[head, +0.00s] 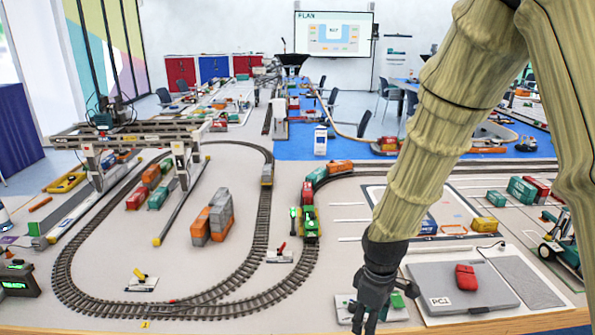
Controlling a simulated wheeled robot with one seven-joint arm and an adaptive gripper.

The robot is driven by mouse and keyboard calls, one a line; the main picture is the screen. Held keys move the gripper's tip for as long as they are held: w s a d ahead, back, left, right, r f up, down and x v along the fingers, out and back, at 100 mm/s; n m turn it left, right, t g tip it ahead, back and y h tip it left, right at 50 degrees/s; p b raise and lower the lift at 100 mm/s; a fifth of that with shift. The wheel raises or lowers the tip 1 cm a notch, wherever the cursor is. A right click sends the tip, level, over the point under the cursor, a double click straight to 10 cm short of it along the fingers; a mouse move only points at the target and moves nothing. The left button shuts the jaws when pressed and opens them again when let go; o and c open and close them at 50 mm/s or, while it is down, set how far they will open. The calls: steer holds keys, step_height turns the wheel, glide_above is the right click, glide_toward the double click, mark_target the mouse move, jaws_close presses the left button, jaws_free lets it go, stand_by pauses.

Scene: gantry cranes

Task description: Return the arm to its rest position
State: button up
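My arm (437,130) has a tan, ribbed cover like bamboo and hangs down from the top right of the head view. My gripper (368,318) is dark and points down at the bottom, right of centre. The fingertips run close to the lower picture edge. I cannot tell whether the fingers are apart, and I see no object between them. A second stretch of my arm shows at the right edge.
A model railway track (262,215) loops over the table, with a green locomotive (309,226) and stacked containers (221,213) nearby. A gantry crane (140,132) stands at left.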

steer(key=s+d+f+m, duration=0.1)
steer(key=s+f+m, duration=0.3)
steer(key=f, duration=0.6)
steer(key=s+d+f+m, duration=0.1)
steer(key=s+f, duration=0.5)
steer(key=f, duration=0.4)
steer(key=s+d+f+m, duration=0.2)
steer(key=s+f, duration=0.3)
steer(key=s, duration=0.3)
steer(key=s+d+f+m, duration=0.2)
steer(key=s+f, duration=0.4)
steer(key=s, duration=0.3)
steer(key=shift+f+m, duration=0.25)
steer(key=shift+m, duration=0.65)
